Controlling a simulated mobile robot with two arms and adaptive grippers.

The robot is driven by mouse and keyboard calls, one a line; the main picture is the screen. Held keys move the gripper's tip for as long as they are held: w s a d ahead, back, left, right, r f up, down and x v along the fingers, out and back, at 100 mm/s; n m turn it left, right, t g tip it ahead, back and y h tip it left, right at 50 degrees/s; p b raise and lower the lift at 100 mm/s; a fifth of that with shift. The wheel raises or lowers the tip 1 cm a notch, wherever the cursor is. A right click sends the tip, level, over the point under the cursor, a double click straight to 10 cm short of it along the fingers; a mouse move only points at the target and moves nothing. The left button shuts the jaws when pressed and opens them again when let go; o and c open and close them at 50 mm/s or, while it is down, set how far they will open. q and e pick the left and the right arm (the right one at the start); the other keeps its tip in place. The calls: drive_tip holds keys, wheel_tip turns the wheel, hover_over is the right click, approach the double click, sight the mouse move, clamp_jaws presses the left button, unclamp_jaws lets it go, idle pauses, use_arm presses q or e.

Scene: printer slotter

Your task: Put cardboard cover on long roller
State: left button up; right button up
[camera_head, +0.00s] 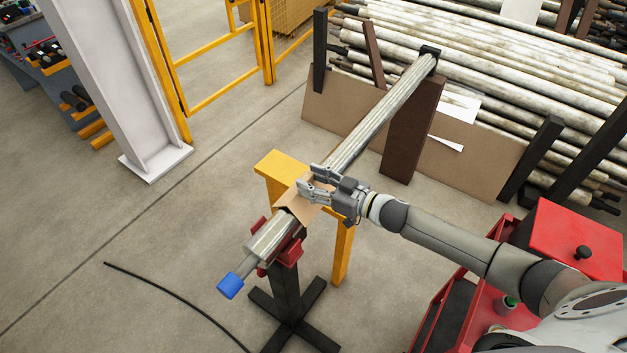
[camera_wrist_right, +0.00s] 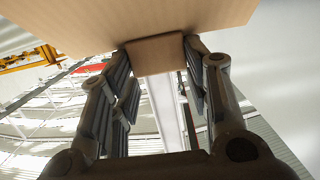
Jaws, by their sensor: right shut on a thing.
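The long roller (camera_head: 375,125) is a pale metal bar. It runs diagonally from the back right to the front left and ends in a blue cap (camera_head: 230,286). The brown cardboard cover (camera_head: 294,209) sits at the roller's lower half; I cannot tell whether it rests fully on the roller. My right gripper (camera_head: 312,186) is shut on the cover, above the roller. In the right wrist view the cover (camera_wrist_right: 140,22) fills the top, and its folded edge lies between the fingertips of the right gripper (camera_wrist_right: 157,58). My left gripper is not in view.
A dark stand with red holders (camera_head: 289,252) supports the roller's front end, and a brown post (camera_head: 411,130) its far end. A yellow frame (camera_head: 280,167) stands beside it. A red cart (camera_head: 575,240) is at right, stacked rollers (camera_head: 500,60) behind. Floor at left is mostly clear.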

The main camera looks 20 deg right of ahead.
drive_tip(key=shift+f, duration=0.15)
drive_tip(key=o, duration=1)
drive_tip(key=shift+b+v, duration=0.75)
drive_tip(key=shift+v, duration=5.35)
drive_tip(key=shift+a, duration=0.15)
